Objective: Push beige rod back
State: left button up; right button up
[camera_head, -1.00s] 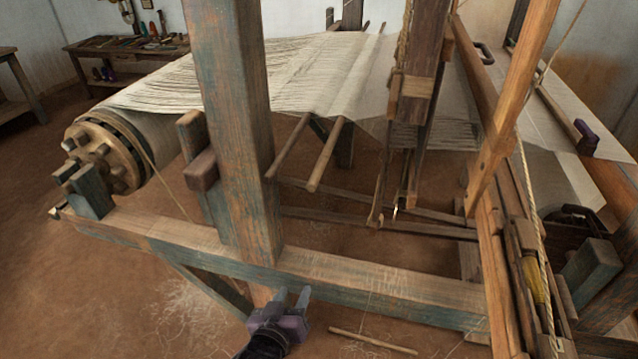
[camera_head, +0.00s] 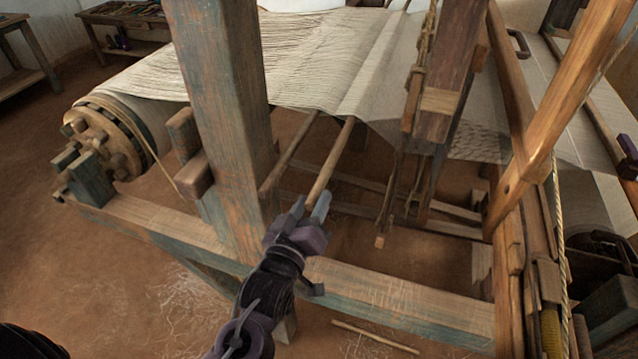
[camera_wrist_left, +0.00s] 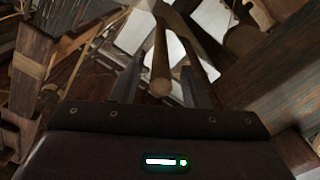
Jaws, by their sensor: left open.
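The beige rod (camera_head: 332,160) sticks out towards me from under the white warp threads, with its near end low. A second, browner rod (camera_head: 290,152) runs beside it on the left. My left gripper (camera_head: 310,208) is open, with its fingertips at the near end of the beige rod. Whether they touch it is unclear. In the left wrist view a rod (camera_wrist_left: 160,58) shows between the two fingers, and another round rod end (camera_wrist_left: 240,40) shows to the right. The far ends of both rods are hidden under the warp. My right gripper is not in view.
A thick blue-brown loom post (camera_head: 222,110) stands just left of my left gripper. The low frame beam (camera_head: 390,295) runs below it. Hanging heddle parts (camera_head: 440,100) are to the right. A thin stick (camera_head: 375,337) lies on the floor in front.

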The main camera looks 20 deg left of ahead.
aim_at(317, 191)
pick_arm(q)
jog(key=w, duration=0.3)
jog(key=shift+p, duration=0.35)
jog(key=shift+w, duration=0.6)
jog(key=shift+w+f, duration=0.1)
jog(key=c, duration=0.4)
grip_shut()
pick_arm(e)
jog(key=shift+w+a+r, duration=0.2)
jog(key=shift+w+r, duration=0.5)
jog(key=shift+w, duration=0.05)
